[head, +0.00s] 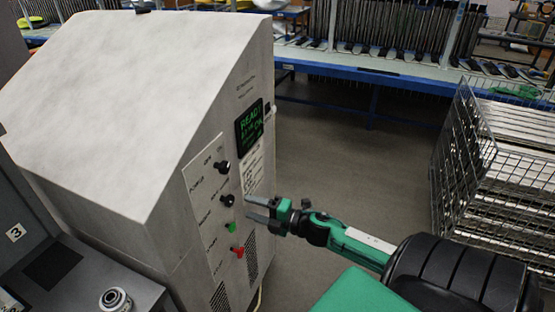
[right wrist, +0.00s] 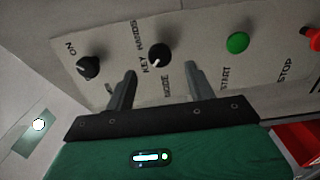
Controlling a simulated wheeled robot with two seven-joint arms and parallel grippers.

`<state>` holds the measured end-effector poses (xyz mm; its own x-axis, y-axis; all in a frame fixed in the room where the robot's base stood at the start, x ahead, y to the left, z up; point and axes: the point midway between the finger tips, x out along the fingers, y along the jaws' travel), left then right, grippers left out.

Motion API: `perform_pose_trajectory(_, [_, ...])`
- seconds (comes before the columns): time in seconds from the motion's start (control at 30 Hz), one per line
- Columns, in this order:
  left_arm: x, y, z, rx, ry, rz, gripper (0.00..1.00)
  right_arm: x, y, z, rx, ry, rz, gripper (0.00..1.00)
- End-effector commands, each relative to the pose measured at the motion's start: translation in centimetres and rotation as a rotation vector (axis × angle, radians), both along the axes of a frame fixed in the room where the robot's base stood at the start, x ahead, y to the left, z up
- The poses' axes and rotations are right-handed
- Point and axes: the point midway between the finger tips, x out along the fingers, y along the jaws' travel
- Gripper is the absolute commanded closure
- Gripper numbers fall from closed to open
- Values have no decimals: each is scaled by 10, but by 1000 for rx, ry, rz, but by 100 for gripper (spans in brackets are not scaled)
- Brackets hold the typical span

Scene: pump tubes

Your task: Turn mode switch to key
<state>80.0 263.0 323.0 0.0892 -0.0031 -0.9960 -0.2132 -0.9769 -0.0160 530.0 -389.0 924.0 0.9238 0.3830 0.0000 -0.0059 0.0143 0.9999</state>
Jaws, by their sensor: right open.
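The mode switch (head: 227,200) is the lower of two black knobs on the sloped machine's control panel. In the right wrist view the mode switch (right wrist: 159,54) sits beside the printed words KEY, HANDS and MODE, with a small white mark on its lower-left side. My right gripper (head: 247,208) is open and empty, pointing at the panel from the right. In the right wrist view the right gripper's fingers (right wrist: 160,70) appear either side of the knob, just below it in the picture; no contact shows. My left gripper is not in view.
The on/off knob (right wrist: 88,67) is beside the mode switch. The green start button (head: 232,227) and red stop button (head: 238,251) sit below it. A green-lettered display (head: 250,125) is above. A wire cage (head: 460,150) stands right; open floor lies between.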

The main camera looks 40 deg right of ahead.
Motion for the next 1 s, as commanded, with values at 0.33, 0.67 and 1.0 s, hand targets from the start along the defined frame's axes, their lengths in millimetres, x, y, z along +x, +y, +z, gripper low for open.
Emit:
perform_pose_trajectory(0.33, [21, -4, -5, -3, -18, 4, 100, -47, -19, -2, 0, 3, 0, 45])
perform_pose_trajectory(0.67, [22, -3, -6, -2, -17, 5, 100, -68, -28, -1, 0, 1, 0, 45])
perform_pose_trajectory(1.0, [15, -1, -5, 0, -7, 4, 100, -69, -28, 0, 0, 1, 0, 45])
